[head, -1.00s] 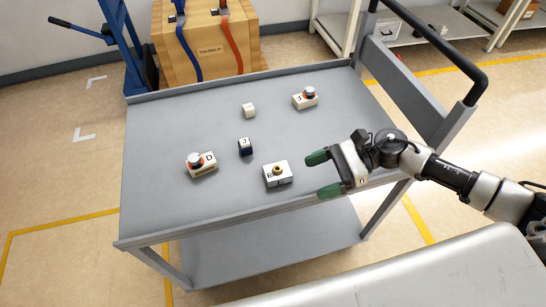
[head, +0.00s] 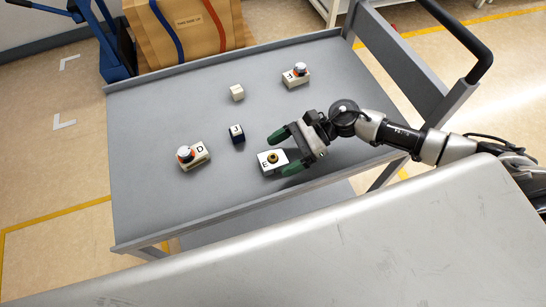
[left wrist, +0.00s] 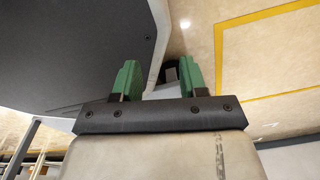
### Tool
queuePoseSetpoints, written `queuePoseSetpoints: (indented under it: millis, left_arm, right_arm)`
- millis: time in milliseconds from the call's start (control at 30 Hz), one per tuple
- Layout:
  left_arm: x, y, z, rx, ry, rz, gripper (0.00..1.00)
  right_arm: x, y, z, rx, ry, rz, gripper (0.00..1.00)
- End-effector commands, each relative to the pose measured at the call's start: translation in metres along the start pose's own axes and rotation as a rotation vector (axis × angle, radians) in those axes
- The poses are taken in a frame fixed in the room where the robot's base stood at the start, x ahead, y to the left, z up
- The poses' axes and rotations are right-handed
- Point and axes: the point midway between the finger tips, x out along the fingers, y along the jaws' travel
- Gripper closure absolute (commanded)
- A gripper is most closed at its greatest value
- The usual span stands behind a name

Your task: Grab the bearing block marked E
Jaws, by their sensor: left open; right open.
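The bearing block marked E (head: 266,164) is a white block with a brass ring on top, lying near the front of the grey cart top. My right gripper (head: 285,152) is open at its right end. One green fingertip is at the block's back side and the other near its front right; I cannot tell whether they touch it. My left gripper (left wrist: 159,68) shows only in the left wrist view, open, with nothing between its green fingers.
A block marked D (head: 194,156) with a knob stands left, another knobbed block (head: 296,76) at the back right. The cart's grey top (head: 150,120) is clear at left.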

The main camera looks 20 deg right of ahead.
Motion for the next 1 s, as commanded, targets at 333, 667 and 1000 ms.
queuePoseSetpoints:
  millis: [333,667,1000]
  left_arm:
    - [-0.007,-0.002,-0.015,0.0,0.024,-0.002,0.57]
    - [-0.007,-0.001,-0.009,0.001,0.015,-0.001,0.57]
    - [-0.007,-0.001,-0.008,0.001,0.012,-0.001,0.57]
  right_arm:
    - [0.029,-0.002,-0.001,0.0,0.0,-0.001,0.17]
    - [0.029,-0.002,-0.001,0.0,0.0,0.0,0.48]
    - [0.029,-0.002,0.0,-0.001,-0.001,-0.001,0.78]
